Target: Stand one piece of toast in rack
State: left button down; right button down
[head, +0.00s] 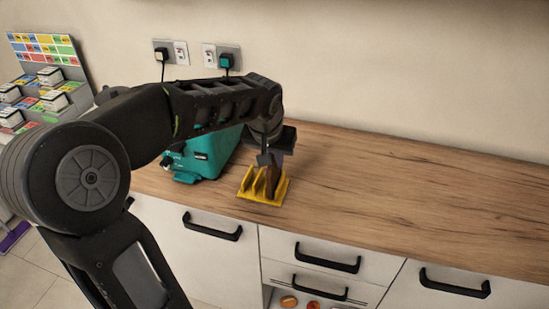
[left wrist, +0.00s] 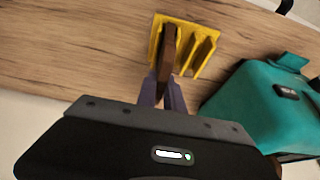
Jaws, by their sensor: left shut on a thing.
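A yellow toast rack (head: 252,190) stands on the wooden counter near its front edge. My left gripper (head: 270,163) points down over the rack and is shut on a dark brown piece of toast (head: 271,181). The toast is upright, and its lower part is at the rack's right side in the head view. In the left wrist view the toast (left wrist: 167,48) shows edge-on between the fingers (left wrist: 162,90), over the yellow rack (left wrist: 205,50). I cannot tell whether it touches the rack's base. My right gripper is in neither view.
A teal toaster (head: 205,155) stands close to the left of the rack, partly behind my left arm. It is also in the left wrist view (left wrist: 250,105). The counter to the right (head: 400,195) is clear. An open drawer with food (head: 290,301) is below. Wall sockets are behind.

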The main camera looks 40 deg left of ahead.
pick_arm(q)
jog(key=c, duration=1.4)
grip_release()
jog(key=shift+r, duration=0.15)
jog(key=shift+r+p, duration=2.45)
jog(key=shift+r, duration=0.95)
